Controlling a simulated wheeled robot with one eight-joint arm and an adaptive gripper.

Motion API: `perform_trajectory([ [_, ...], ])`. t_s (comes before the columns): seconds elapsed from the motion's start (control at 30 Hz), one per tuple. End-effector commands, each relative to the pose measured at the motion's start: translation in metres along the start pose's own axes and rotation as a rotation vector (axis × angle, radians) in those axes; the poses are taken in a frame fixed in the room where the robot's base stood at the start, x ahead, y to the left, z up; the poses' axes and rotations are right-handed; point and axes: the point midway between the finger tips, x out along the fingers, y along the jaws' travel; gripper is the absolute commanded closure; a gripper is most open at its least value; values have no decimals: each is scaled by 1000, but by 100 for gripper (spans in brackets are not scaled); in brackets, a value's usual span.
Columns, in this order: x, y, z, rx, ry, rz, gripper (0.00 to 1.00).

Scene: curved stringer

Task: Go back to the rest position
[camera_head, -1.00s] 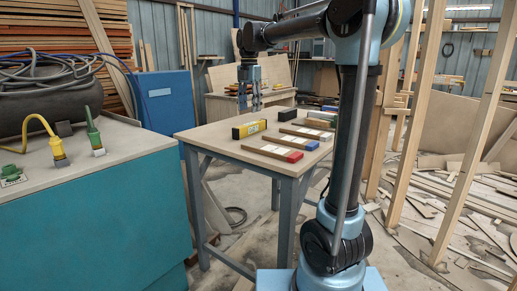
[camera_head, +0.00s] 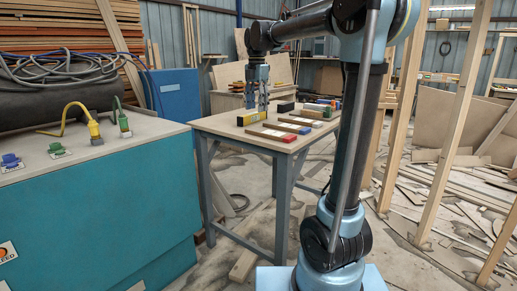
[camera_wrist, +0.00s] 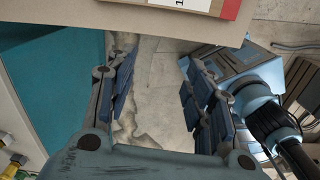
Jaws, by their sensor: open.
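My gripper (camera_head: 256,98) hangs from my raised arm, fingers pointing down, and in the head view it appears in front of the far end of the workbench (camera_head: 228,127). In the wrist view my gripper (camera_wrist: 160,88) has its two blue-padded fingers spread wide with nothing between them. Bare concrete floor shows between the fingers. The workbench edge (camera_wrist: 150,20) crosses the top of the wrist view, apart from the fingers, with part of a red-ended block (camera_wrist: 229,9) on it.
A teal cabinet (camera_head: 95,215) with coloured plugs stands left. Some floor is clear between cabinet and workbench.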

Motion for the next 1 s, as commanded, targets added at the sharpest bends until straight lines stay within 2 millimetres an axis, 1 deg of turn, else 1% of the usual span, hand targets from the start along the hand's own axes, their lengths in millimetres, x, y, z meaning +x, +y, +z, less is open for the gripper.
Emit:
perform_trajectory([
  [0.27, 11, -35, -4, 186, -7, 17, 52],
  [0.37, 17, -52, -4, 277, -9, 25, 52],
  [0.47, 27, -75, -5, 399, -11, 34, 52],
  [0.57, 41, -104, -7, 558, -13, 48, 52],
  [0.7, 65, -147, -12, 801, -12, 69, 52],
  [0.77, 76, -164, -15, 905, -11, 78, 52],
  [0.8, 85, -176, -17, 973, -10, 85, 52],
  [0.87, 97, -193, -21, 1077, -8, 95, 52],
  [1.0, 128, -231, -31, 1320, -1, 119, 52],
])
